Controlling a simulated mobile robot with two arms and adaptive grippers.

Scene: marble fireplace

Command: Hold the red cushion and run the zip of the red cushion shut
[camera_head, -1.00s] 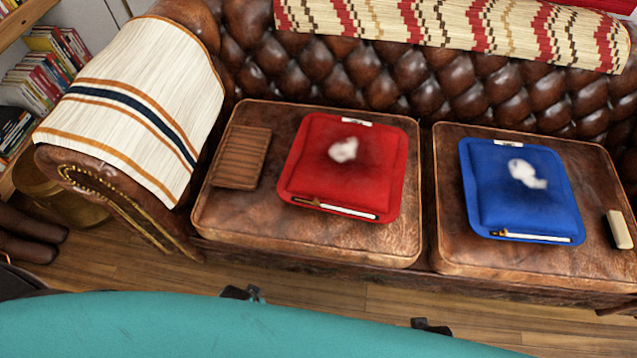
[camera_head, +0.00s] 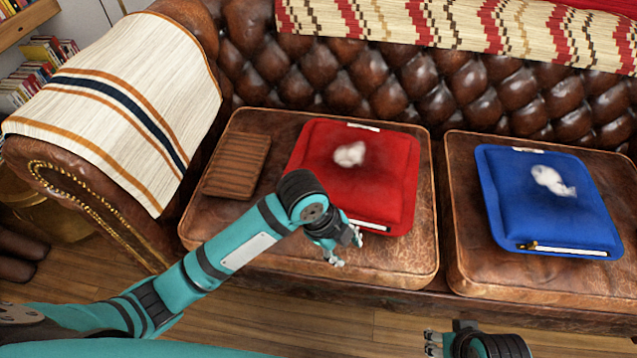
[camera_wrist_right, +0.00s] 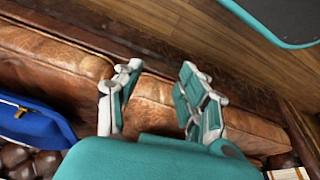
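The red cushion (camera_head: 390,170) lies on the left sofa seat, with a white patch of stuffing or fluff on top. Its zip (camera_head: 372,226) shows as a white strip along the front edge. The zip's left part is hidden behind my left gripper. My left gripper (camera_head: 348,250) is open at the cushion's front edge; I cannot tell whether it touches the cushion. My right gripper (camera_head: 432,343) is low in front of the sofa, away from the red cushion. In the right wrist view it is open and empty (camera_wrist_right: 160,78).
A blue cushion (camera_head: 548,205) with its own zip lies on the right seat; its corner shows in the right wrist view (camera_wrist_right: 35,122). A brown slatted mat (camera_head: 238,166) lies left of the red cushion. A striped throw (camera_head: 120,105) covers the left armrest.

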